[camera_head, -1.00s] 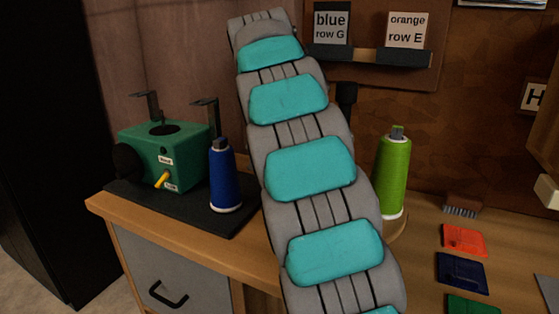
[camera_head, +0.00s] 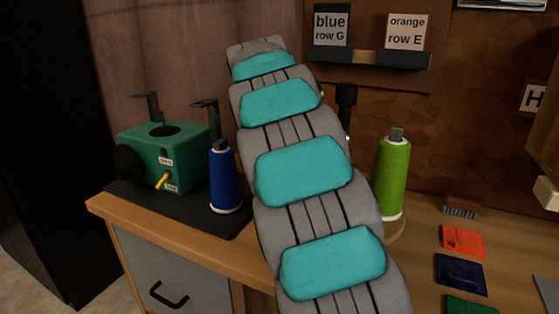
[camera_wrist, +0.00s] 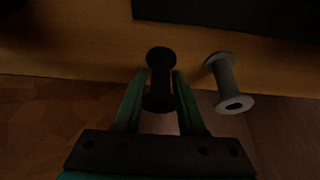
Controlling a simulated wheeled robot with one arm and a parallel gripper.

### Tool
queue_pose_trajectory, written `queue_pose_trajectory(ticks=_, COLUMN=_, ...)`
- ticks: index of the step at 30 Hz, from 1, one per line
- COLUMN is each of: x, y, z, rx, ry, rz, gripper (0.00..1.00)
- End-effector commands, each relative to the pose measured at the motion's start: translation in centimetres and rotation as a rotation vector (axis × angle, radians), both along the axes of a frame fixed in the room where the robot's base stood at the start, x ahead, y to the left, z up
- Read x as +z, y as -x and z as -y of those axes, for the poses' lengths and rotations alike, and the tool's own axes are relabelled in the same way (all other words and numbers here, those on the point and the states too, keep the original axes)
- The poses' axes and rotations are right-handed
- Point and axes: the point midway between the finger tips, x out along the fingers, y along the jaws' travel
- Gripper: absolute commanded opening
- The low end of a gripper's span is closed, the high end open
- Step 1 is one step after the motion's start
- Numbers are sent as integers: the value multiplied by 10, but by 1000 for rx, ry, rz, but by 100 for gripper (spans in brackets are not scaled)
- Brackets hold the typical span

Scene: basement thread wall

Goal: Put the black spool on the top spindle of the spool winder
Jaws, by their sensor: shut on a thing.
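My gripper (camera_wrist: 160,74) shows in the wrist view with its two green fingers shut on a black spool (camera_wrist: 159,82), which has wide flanges and a narrow middle. In the head view, my own arm fills the middle, and the gripper and black spool do not show. The spool winder (camera_head: 176,158) is a green box on a black base at the left, with a dark disc on its top, a yellow lever and dark bracket posts.
A grey spool (camera_wrist: 228,84) is just right of the black one in the wrist view. A blue thread cone (camera_head: 223,177) stands on the winder's base. A green cone (camera_head: 391,178) stands right of my arm. Coloured cards lie at right; a labelled ledge (camera_head: 372,58) is on the wall.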

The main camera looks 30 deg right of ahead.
Motion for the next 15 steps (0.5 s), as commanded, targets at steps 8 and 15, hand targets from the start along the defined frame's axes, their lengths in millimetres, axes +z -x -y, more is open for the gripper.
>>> queue_pose_trajectory(ticks=8, x=-3, y=0, z=0, rx=0, ry=0, rz=0, gripper=58)
queue_pose_trajectory(ticks=15, x=-3, y=0, z=0, rx=0, ry=0, rz=0, gripper=70)
